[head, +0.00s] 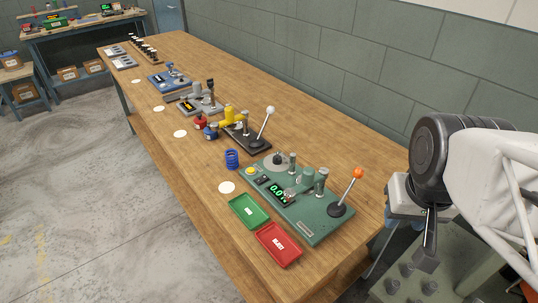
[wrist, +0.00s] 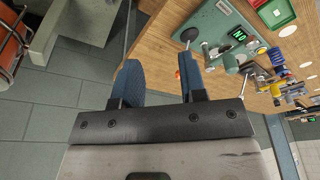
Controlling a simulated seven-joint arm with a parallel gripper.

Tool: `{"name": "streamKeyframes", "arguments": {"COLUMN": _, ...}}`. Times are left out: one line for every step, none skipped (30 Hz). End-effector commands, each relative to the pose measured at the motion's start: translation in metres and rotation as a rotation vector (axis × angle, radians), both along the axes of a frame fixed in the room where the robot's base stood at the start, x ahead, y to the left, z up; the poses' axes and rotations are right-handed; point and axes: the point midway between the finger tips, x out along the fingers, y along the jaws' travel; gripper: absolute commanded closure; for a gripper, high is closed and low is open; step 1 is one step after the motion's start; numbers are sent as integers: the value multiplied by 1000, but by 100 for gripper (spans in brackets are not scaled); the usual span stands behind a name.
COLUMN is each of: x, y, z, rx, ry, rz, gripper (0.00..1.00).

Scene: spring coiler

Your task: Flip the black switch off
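The green coiler machine (head: 310,215) sits at the near end of the wooden bench, with a lit green display (head: 277,193), a yellow button and an orange-knobbed lever (head: 357,174). A small dark part (head: 262,180) lies beside the display; I cannot tell whether it is the black switch or how it is set. The machine also shows in the wrist view (wrist: 213,22). My gripper (head: 430,245) is off the bench's right end, well apart from the machine. In the wrist view its two blue-grey fingers (wrist: 160,80) stand apart with nothing between them.
A green tray (head: 262,218) and a red tray (head: 292,256) lie before the machine. A blue spring (head: 232,159) stands left of it. A yellow press with a white-knobbed lever (head: 265,122) and other machines line the bench. A wall runs behind.

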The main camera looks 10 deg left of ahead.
Motion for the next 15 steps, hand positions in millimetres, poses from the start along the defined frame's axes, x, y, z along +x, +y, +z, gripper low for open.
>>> {"name": "streamKeyframes", "arguments": {"x": 0, "y": 0, "z": 0, "rx": 0, "ry": 0, "rz": 0, "gripper": 70}}
{"name": "streamKeyframes", "arguments": {"x": 0, "y": 0, "z": 0, "rx": 0, "ry": 0, "rz": 1, "gripper": 74}}
{"name": "streamKeyframes", "arguments": {"x": 1, "y": 0, "z": 0, "rx": 0, "ry": 1, "rz": 2, "gripper": 80}}
{"name": "streamKeyframes", "arguments": {"x": 2, "y": 1, "z": 0, "rx": -1, "ry": 1, "rz": 3, "gripper": 85}}
{"name": "streamKeyframes", "arguments": {"x": 2, "y": 1, "z": 1, "rx": -1, "ry": 2, "rz": 5, "gripper": 90}}
{"name": "streamKeyframes", "arguments": {"x": 4, "y": 1, "z": 1, "rx": -2, "ry": 2, "rz": 8, "gripper": 96}}
{"name": "streamKeyframes", "arguments": {"x": 5, "y": 2, "z": 1, "rx": -2, "ry": 3, "rz": 11, "gripper": 100}}
{"name": "streamKeyframes", "arguments": {"x": 7, "y": 3, "z": 2, "rx": -3, "ry": 4, "rz": 15, "gripper": 100}}
{"name": "streamKeyframes", "arguments": {"x": 10, "y": 4, "z": 2, "rx": -5, "ry": 5, "rz": 20, "gripper": 100}}
{"name": "streamKeyframes", "arguments": {"x": 12, "y": 5, "z": 3, "rx": -6, "ry": 6, "rz": 25, "gripper": 100}}
{"name": "streamKeyframes", "arguments": {"x": 14, "y": 6, "z": 3, "rx": -7, "ry": 8, "rz": 31, "gripper": 100}}
{"name": "streamKeyframes", "arguments": {"x": 18, "y": 7, "z": 3, "rx": -9, "ry": 11, "rz": 39, "gripper": 100}}
{"name": "streamKeyframes", "arguments": {"x": 22, "y": 9, "z": 3, "rx": -11, "ry": 13, "rz": 46, "gripper": 100}}
{"name": "streamKeyframes", "arguments": {"x": 25, "y": 10, "z": 4, "rx": -12, "ry": 16, "rz": 53, "gripper": 100}}
{"name": "streamKeyframes", "arguments": {"x": 30, "y": 12, "z": 5, "rx": -15, "ry": 18, "rz": 65, "gripper": 100}}
